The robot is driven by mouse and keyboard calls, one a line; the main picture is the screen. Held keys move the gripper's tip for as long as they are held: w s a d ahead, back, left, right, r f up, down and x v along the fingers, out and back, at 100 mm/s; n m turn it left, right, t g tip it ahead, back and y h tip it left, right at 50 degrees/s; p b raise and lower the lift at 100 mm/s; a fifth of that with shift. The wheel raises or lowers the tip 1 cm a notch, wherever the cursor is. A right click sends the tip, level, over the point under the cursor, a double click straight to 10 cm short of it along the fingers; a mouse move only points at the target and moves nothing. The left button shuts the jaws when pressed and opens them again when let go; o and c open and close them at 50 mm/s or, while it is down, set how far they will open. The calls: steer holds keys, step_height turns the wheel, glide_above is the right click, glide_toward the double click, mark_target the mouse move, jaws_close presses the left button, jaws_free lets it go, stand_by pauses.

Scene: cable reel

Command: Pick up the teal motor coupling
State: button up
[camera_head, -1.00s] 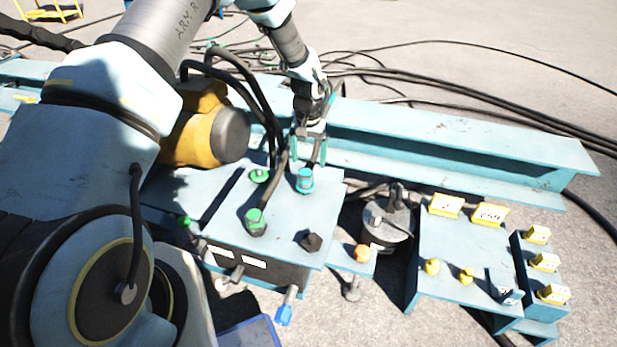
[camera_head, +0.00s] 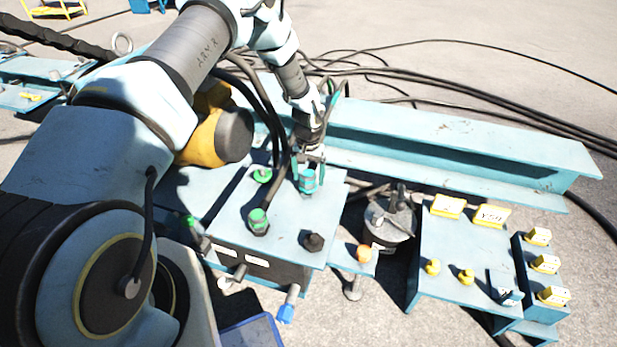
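The teal motor coupling (camera_head: 308,183) is a short ribbed teal cylinder standing upright on the blue top plate of the box. My gripper (camera_head: 308,171) points down from above it. Its two teal-tipped fingers are spread, one on each side of the coupling's upper part. I cannot tell whether either finger touches it. The palm hides what lies just above the coupling.
The same plate holds a green-capped fitting (camera_head: 258,221), a green knob (camera_head: 262,175) and a black hex knob (camera_head: 313,242). Black hoses pass close left of my gripper. A blue beam (camera_head: 470,150) runs behind. A yellow-tagged bench (camera_head: 450,270) stands right.

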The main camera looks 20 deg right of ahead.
jaws_close()
stand_by(0.5)
steer(key=shift+r, duration=0.1)
